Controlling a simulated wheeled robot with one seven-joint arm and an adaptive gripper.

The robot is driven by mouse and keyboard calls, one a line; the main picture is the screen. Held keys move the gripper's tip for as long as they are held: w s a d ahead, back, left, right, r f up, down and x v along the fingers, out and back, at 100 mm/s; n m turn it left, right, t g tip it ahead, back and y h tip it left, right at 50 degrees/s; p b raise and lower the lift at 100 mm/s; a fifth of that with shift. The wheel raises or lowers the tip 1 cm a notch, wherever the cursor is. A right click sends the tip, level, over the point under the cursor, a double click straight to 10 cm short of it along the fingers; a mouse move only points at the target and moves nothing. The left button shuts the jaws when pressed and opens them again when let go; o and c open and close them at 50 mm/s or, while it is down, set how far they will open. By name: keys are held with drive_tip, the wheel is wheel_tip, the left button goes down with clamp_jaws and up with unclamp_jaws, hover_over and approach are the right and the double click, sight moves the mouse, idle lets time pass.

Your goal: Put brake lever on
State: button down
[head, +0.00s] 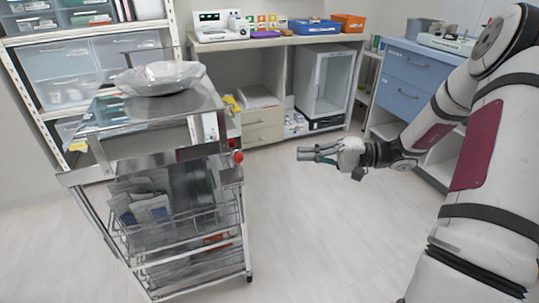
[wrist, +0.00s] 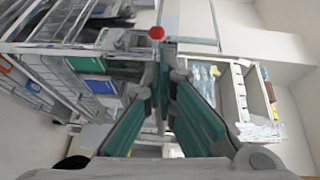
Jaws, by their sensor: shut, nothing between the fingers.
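The metal cart (head: 150,130) stands left of centre in the head view. Two red knobs, one above the other, show at its right side; the lower, larger knob (head: 238,157) looks like the end of the brake lever. In the wrist view one red knob (wrist: 156,32) shows at the top, just beyond my fingertips. My gripper (head: 300,153) is shut and empty, to the right of the knobs, with a gap between in the head view. It also shows in the wrist view (wrist: 162,75), its green-padded fingers meeting ahead. The lever's shaft and position are not clear.
A clear wrapped package (head: 160,77) lies on the cart's top, and wire baskets below hold several packets (head: 150,208). A shelf rack (head: 60,70) stands behind at left. A counter (head: 275,40) and a blue drawer cabinet (head: 408,85) line the back. The floor (head: 320,230) right of the cart is clear.

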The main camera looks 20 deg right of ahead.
drive_tip(key=b, duration=0.3)
approach(239, 167)
drive_tip(key=w+a+r, duration=0.3)
drive_tip(key=a, duration=0.2)
drive_tip(key=shift+w, duration=0.1)
drive_tip(key=shift+a+h, duration=0.3)
